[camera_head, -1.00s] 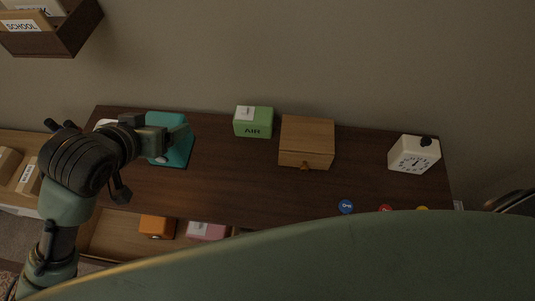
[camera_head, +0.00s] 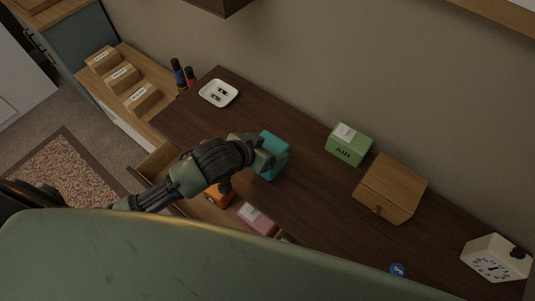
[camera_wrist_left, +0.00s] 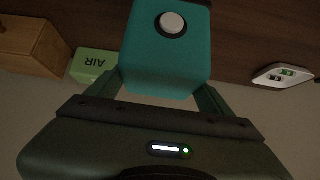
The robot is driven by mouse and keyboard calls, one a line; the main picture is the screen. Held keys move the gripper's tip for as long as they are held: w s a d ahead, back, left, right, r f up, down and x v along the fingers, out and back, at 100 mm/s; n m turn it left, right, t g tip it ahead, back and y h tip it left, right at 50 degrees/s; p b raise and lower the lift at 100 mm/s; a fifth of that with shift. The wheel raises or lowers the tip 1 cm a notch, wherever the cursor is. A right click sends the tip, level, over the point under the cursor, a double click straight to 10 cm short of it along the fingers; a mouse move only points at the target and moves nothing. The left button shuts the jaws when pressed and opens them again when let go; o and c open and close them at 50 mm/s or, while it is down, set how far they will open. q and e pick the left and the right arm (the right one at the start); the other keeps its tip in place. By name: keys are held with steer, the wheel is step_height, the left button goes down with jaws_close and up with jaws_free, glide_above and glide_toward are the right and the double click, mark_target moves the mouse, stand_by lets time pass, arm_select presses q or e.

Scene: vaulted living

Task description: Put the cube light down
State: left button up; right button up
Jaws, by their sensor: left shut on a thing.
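The cube light is a teal block (camera_head: 271,151) with a white round button on a dark ring, seen in the left wrist view (camera_wrist_left: 190,62). My left gripper (camera_head: 268,158) is shut on it, with one finger on each side in the wrist view. The cube is over the dark wooden top (camera_head: 310,190), near its front edge. I cannot tell whether its underside touches the wood. The gripper and wrist hide part of the cube in the head view. My right gripper is not in view.
A white tray with batteries (camera_head: 218,93) lies at the far left. A green AIR box (camera_head: 348,144), a wooden box (camera_head: 390,188) and a white clock (camera_head: 495,258) stand to the right. An open drawer below holds an orange thing (camera_head: 219,195) and a pink thing (camera_head: 257,219).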

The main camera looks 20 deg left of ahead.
arm_select(q)
steer(key=shift+f, duration=2.2)
steer(key=o, duration=1.4)
steer(key=shift+f, duration=0.15)
steer(key=shift+s+r, duration=0.15)
steer(key=shift+r, duration=0.1)
steer(key=v, duration=1.1)
steer(key=shift+s+a+r+b, duration=0.1)
steer(key=shift+s+r+b, duration=0.15)
steer(key=shift+b, duration=0.1)
